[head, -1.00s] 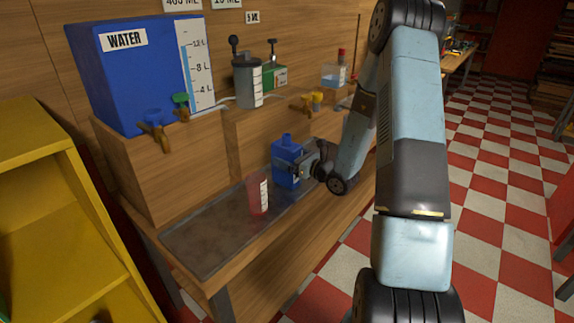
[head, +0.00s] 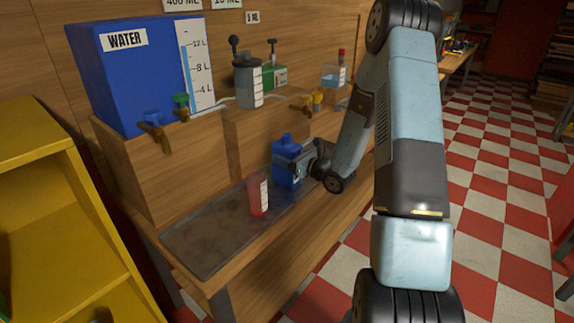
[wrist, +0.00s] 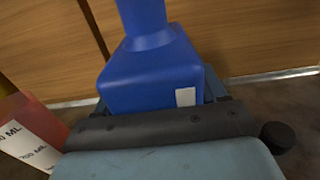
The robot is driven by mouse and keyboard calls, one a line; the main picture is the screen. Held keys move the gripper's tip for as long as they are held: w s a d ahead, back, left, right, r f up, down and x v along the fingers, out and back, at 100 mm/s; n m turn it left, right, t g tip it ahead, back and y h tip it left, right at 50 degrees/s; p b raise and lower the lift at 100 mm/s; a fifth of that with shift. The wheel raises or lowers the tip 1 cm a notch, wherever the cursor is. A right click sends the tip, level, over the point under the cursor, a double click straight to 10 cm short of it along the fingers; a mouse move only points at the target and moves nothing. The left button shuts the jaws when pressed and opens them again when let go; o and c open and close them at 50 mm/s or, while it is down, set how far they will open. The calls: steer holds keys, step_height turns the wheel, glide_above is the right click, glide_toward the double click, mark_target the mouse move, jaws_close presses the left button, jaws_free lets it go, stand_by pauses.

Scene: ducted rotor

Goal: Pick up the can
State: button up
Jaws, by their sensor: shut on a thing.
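The blue can (head: 286,166) with a narrow neck stands upright on the dark tray of the wooden bench in the head view. It fills the middle of the wrist view (wrist: 155,75), with its neck cut off at the top edge. My gripper (head: 300,170) is at the can's right side and is shut on it. The fingers are mostly hidden by the can and by my wrist in both views. I cannot tell whether the can's base touches the tray.
A red measuring beaker (head: 258,195) stands left of the can, close by; it also shows in the wrist view (wrist: 32,130). The dark tray (head: 205,238) is clear at its left. A blue water tank (head: 125,75) with taps sits on the upper ledge. A yellow shelf (head: 60,220) stands at left.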

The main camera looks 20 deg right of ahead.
steer(key=c, duration=0.4)
steer(key=shift+c, duration=0.4)
steer(key=shift+r, duration=0.15)
